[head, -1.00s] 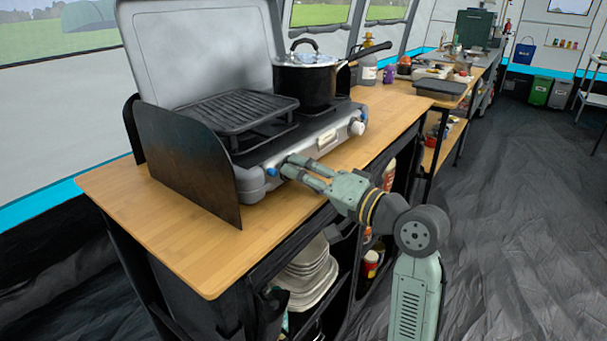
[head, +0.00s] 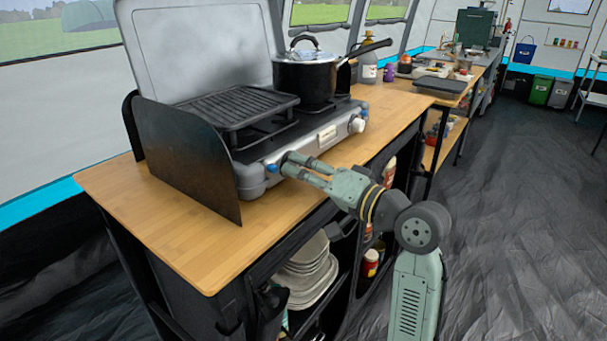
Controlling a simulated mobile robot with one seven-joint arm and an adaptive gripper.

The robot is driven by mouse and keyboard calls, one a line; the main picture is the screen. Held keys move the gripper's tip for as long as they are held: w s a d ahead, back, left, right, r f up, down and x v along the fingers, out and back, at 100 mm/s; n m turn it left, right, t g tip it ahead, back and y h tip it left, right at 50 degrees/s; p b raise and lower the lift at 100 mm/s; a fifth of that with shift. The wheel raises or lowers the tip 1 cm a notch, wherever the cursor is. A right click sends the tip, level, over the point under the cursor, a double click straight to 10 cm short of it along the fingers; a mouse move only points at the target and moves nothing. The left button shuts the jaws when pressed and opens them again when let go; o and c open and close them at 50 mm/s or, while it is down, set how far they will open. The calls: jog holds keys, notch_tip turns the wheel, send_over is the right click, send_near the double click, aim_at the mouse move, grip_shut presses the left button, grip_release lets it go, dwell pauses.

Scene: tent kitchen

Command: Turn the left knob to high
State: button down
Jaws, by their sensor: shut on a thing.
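The camping stove (head: 315,130) stands on the wooden counter with its lid raised. My gripper (head: 286,165) is shut at the knob, against the stove's front panel. The knob's angle cannot be read. The right knob (head: 357,125) is pale and uncovered at the front right of the stove.
A black pot (head: 306,80) with a glass lid sits on the right burner, its handle pointing right. A black grill plate (head: 236,107) covers the left side. A dark side shield (head: 188,160) stands left of the stove. The counter (head: 190,240) in front is bare.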

jog(key=n+b, duration=0.3)
jog(key=shift+f, duration=0.3)
jog(key=n+b, duration=0.3)
jog(key=n, duration=0.1)
jog(key=shift+y+b, duration=0.3)
jog(key=n+b, duration=0.3)
jog(key=n, duration=0.1)
jog(key=shift+b, duration=0.3)
jog(key=shift+w+d+r+n+y+b, duration=0.1)
jog(key=shift+n+y+b, duration=0.3)
jog(key=shift+n+b, duration=0.65)
jog(key=shift+n, duration=0.35)
jog(key=c, duration=1.5)
grip_release()
jog(key=shift+c, duration=0.2)
jog(key=shift+d, duration=0.1)
jog(key=r+v, duration=0.1)
jog(key=v, duration=1)
jog(key=shift+s+d+f, duration=0.3)
jog(key=shift+d+f, duration=0.05)
jog(key=shift+f, duration=0.1)
